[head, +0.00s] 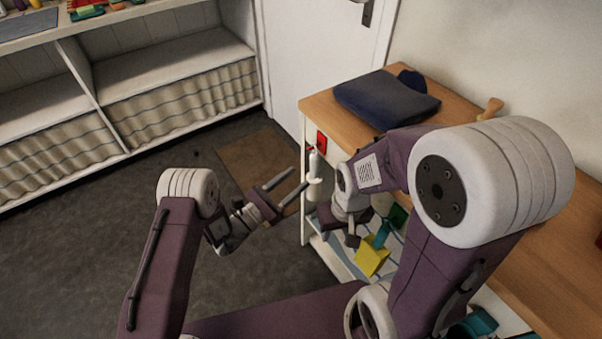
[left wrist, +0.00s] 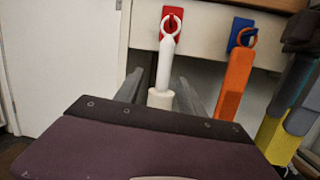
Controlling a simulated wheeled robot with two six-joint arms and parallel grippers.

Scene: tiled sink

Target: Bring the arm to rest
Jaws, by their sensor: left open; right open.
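My left gripper (head: 298,177) is open. Its fingertips point toward the front of the wooden-topped counter, close to a white hanging tool (head: 314,165). In the left wrist view the white tool (left wrist: 164,65) hangs by its ring from a red hook (left wrist: 172,22), and its lower part shows between my two open fingers (left wrist: 160,85). I cannot tell how far in front of the fingertips it is. My right gripper (head: 339,238) is open and points down in front of the counter's shelf. My right arm partly hides the counter.
An orange tool (left wrist: 234,80) hangs from a blue hook (left wrist: 241,32). Dark folded cloth (head: 385,98) lies on the counter top (head: 322,102). White shelving (head: 170,65) stands at the left. Dark floor (head: 70,240) is clear there.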

